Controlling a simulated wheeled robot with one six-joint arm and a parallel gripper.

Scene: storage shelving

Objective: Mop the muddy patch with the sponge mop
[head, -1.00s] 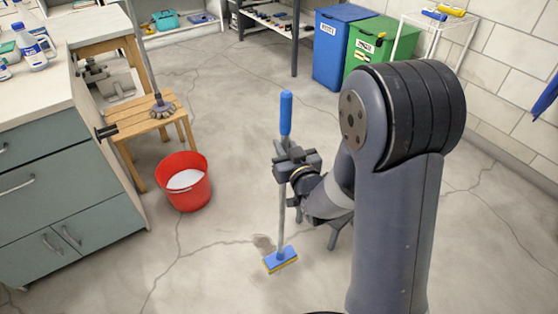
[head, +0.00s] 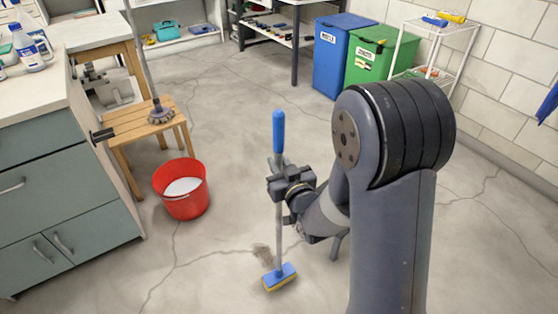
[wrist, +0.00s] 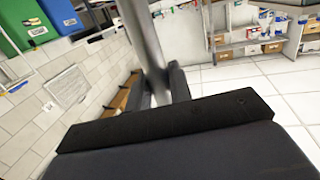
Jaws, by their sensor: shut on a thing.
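The sponge mop has a blue grip (head: 278,132), a grey pole and a blue and yellow sponge head (head: 279,277). It stands nearly upright with its head at the floor. My gripper (head: 284,183) is shut on the pole below the blue grip. In the wrist view the grey pole (wrist: 143,35) runs up between the fingers of my gripper (wrist: 158,88). The muddy patch (head: 262,252) is a small brown smear on the floor, just behind and left of the sponge head. Whether the sponge overlaps its near edge I cannot tell.
A red bucket (head: 184,190) with whitish contents stands to the left. Beside it is a wooden stool (head: 150,122) with another mop's head on it. Drawer cabinets (head: 70,190) line the left. Blue (head: 338,55) and green (head: 375,58) bins stand at the back. The middle floor is clear.

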